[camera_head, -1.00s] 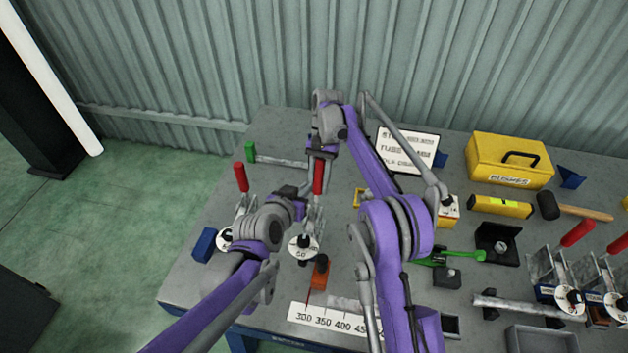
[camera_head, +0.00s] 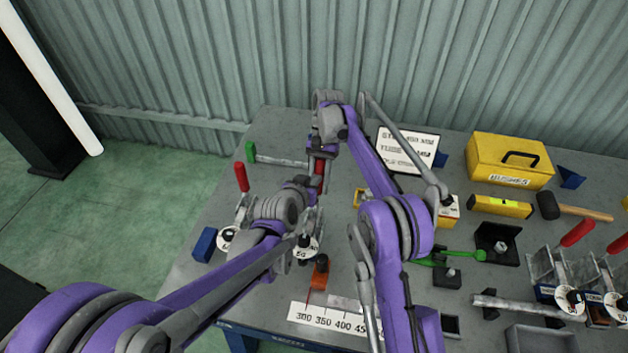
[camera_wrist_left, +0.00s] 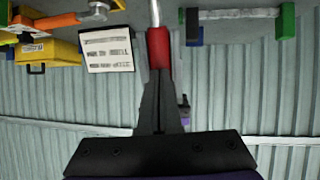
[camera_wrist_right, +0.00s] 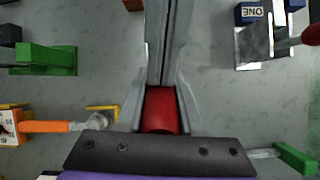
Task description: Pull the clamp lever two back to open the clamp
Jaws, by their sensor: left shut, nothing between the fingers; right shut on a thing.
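The red-handled clamp lever two (camera_head: 320,168) stands upright on the bench. My right gripper (camera_head: 322,150) reaches it from behind and is shut on its red grip, which shows between the fingers in the right wrist view (camera_wrist_right: 160,110). My left gripper (camera_head: 308,182) is shut and empty on the near side of the same lever. In the left wrist view, its closed fingertips (camera_wrist_left: 158,85) meet or overlap the red grip (camera_wrist_left: 158,50); I cannot tell if they touch. The clamp's round 50 disc (camera_head: 306,249) is partly hidden by my left arm.
Another red-handled lever (camera_head: 241,177) stands to the left; its block is labelled ONE in the right wrist view (camera_wrist_right: 253,12). A sign (camera_head: 408,150), a yellow toolbox (camera_head: 510,160) and more clamps (camera_head: 575,265) lie to the right. An orange block (camera_head: 320,270) is in front.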

